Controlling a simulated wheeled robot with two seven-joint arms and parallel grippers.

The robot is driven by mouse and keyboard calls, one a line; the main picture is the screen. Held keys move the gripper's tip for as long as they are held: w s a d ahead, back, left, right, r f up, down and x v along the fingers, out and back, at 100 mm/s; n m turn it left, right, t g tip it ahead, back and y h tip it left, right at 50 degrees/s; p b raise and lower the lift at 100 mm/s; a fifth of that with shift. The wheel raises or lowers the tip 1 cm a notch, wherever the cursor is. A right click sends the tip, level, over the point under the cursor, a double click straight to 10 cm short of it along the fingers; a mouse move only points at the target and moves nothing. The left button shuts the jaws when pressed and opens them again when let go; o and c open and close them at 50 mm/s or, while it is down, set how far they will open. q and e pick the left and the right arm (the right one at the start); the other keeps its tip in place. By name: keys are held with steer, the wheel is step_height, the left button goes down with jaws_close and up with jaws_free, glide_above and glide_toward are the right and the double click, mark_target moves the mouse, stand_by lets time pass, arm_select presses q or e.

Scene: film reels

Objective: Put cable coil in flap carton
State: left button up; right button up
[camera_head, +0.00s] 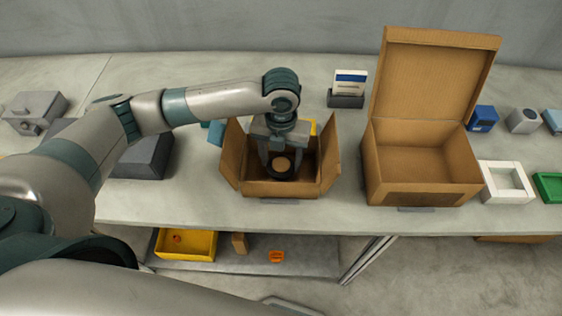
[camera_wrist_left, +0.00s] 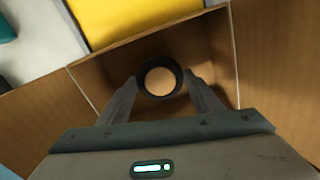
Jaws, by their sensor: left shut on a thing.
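The cable coil (camera_wrist_left: 141,82) is a dark ring, with the brown carton floor showing through its hole in the left wrist view. It also shows as a black ring in the head view (camera_head: 281,175). My left gripper (camera_head: 280,165) points down into the open flap carton (camera_head: 281,188), with its two fingers (camera_wrist_left: 160,84) shut on the coil. The coil is inside the carton walls; whether it touches the floor I cannot tell. The carton's side flaps stand spread outward. My right gripper is not in view.
A larger lidded carton (camera_head: 421,192) stands open to the right, its lid upright. A yellow item (camera_wrist_left: 130,18) lies just behind the flap carton. A white tray (camera_head: 484,182), a blue box (camera_head: 484,118) and a green tray (camera_head: 548,187) are farther right. A yellow bin (camera_head: 186,258) sits on the lower shelf.

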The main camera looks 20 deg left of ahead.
mark_target(281, 163)
arm_select(q)
steer(key=shift+f, duration=1.05)
steer(key=shift+f, duration=0.1)
steer(key=o, duration=1.1)
step_height(281, 163, up, 12)
steer(key=b, duration=0.3)
